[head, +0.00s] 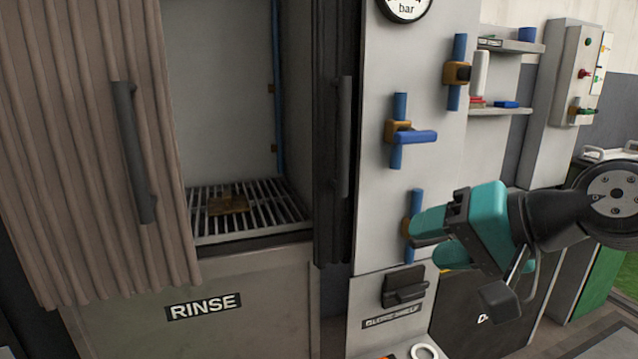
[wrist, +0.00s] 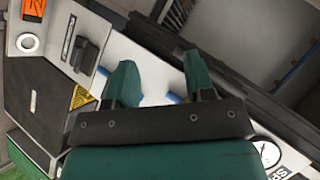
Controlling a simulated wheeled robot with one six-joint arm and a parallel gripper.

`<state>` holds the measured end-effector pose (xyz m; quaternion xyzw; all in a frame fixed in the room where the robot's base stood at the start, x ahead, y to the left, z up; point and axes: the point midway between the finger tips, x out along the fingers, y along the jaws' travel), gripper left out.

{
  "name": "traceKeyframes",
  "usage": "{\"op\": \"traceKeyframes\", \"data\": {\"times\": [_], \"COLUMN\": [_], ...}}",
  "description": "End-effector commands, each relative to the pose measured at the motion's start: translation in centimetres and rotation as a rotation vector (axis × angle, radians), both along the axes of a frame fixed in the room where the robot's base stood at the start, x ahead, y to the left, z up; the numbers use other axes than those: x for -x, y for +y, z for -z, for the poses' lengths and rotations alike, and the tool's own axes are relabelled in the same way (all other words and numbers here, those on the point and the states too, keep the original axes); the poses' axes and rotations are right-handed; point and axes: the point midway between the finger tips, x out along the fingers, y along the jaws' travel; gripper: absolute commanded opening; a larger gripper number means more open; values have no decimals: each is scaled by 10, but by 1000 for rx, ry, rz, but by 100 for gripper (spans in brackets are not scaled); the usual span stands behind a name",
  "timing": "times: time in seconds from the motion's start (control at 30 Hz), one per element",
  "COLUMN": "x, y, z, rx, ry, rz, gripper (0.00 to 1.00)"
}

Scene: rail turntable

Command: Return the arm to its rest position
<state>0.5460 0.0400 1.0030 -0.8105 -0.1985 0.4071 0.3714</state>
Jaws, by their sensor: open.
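My gripper (head: 428,238) is at the right of the head view, its teal fingers pointing left. It is open and empty. In the wrist view its two teal fingers (wrist: 158,85) stand apart with the white valve panel showing between them. In the head view the fingertips overlap the lowest blue pipe (head: 416,200) on the panel; I cannot tell whether they touch it. My arm reaches in from the right edge.
The rinse cabinet (head: 240,285) stands open at the left, with a brown piece (head: 228,204) on its grate (head: 270,219). A blue-handled valve (head: 415,137) and a black lever (head: 405,287) stick out from the panel (head: 440,165). Shelves (head: 505,111) and a control box (head: 568,75) are behind.

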Motion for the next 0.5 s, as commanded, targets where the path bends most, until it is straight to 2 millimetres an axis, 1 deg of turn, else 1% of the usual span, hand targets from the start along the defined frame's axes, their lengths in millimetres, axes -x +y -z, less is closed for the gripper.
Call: {"op": "traceKeyframes", "data": {"times": [0.03,0.13,0.2,0.27,0.4,0.43,0.5], "x": [22,62,87,107,149,148,146], "y": [13,22,22,19,6,5,5], "z": [11,31,41,48,57,41,20], "rx": [110,310,425,511,686,685,679], "ry": [19,61,88,109,160,162,164], "rz": [-126,-350,-491,-605,-857,-854,-845], "gripper": [49,49,49,49,49,49,49]}}
